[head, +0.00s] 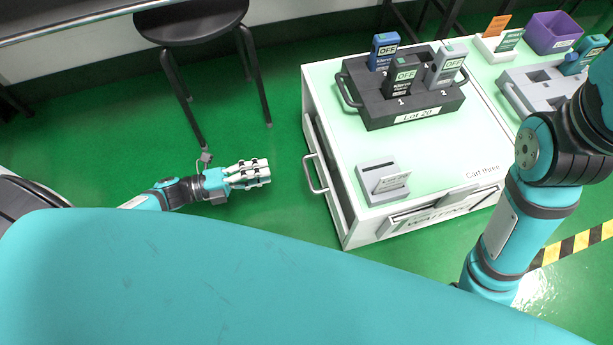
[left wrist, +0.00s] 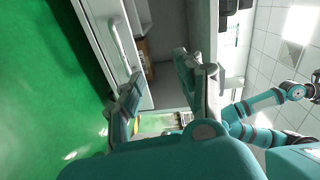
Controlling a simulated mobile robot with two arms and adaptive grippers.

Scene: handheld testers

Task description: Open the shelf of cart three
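Cart three (head: 440,150) is a white cart with its name on the top. On its left side is the shelf's front panel (head: 326,180) with a grey bar handle (head: 315,174). The handle also shows in the left wrist view (left wrist: 122,43). There the shelf front stands a little out from the cart body, and a brown item (left wrist: 143,50) shows in the gap. My left gripper (head: 266,172) is left of the handle and apart from it. Its fingers (left wrist: 160,92) are spread with nothing between them. My right gripper cannot be made out; only its arm shows.
A black rack (head: 405,112) with several testers and a grey holder (head: 383,185) stand on the cart. A dark stool (head: 192,22) stands behind my left gripper. A purple bin (head: 553,33) is at the far right. Green floor between my gripper and the cart is clear.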

